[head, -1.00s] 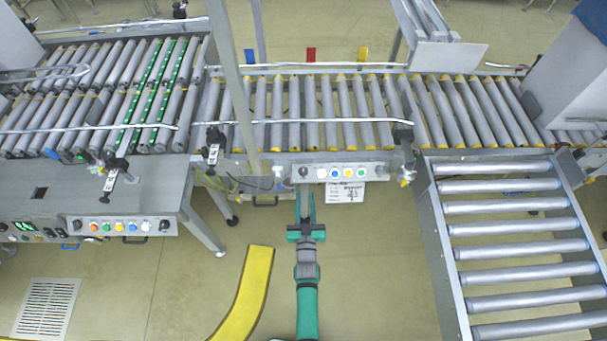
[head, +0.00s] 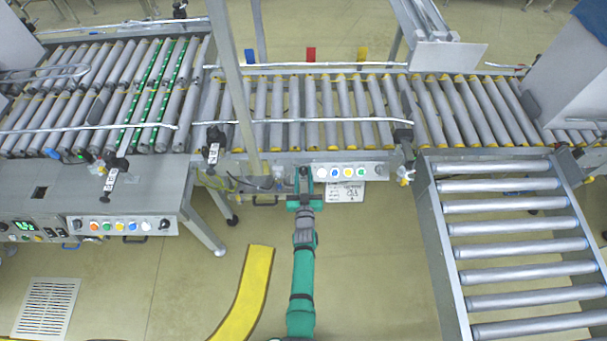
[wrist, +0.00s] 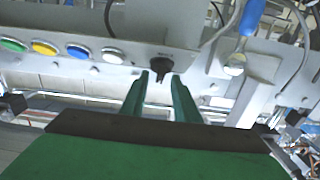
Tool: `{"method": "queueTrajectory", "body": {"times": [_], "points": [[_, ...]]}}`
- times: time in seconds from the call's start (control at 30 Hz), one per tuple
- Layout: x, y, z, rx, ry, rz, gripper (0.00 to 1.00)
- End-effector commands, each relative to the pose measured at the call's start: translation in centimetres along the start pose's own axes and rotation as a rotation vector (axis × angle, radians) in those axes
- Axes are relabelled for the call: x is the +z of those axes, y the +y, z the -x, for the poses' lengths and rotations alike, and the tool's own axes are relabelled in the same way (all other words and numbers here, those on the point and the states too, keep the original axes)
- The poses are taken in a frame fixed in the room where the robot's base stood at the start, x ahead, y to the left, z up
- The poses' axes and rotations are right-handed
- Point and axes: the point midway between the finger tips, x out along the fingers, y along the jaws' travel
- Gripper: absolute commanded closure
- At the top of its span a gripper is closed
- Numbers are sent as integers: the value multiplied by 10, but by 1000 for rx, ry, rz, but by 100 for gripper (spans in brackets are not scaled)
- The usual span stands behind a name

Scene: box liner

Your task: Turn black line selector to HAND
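A black selector knob (wrist: 160,72) sits at one end of a grey control panel (wrist: 110,22) in the wrist view, with a small unreadable label beside it. My gripper (wrist: 160,78) has its two green fingers apart, one on each side of the knob. The fingertips are level with the knob; I cannot tell whether they touch it. In the head view my gripper (head: 304,180) is at the left end of the panel (head: 378,171) and largely covers the knob. The knob's setting is too small to read.
White, blue, yellow and green buttons (wrist: 77,51) sit beside the knob. A blue-handled valve (wrist: 245,35) and a cable are at the wrist view's right. Another panel (head: 122,226) with buttons and black knobs is at left. A roller conveyor (head: 320,110) runs behind; a roller table (head: 510,230) stands right.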

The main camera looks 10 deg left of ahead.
Motion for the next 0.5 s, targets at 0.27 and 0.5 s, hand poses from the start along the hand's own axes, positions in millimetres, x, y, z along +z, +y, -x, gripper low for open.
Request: {"method": "queueTrajectory", "body": {"times": [0.27, 0.5], "points": [[0, 1, -2, 1, 0, 0, 72], [0, 2, -2, 3, 0, 0, 98]]}}
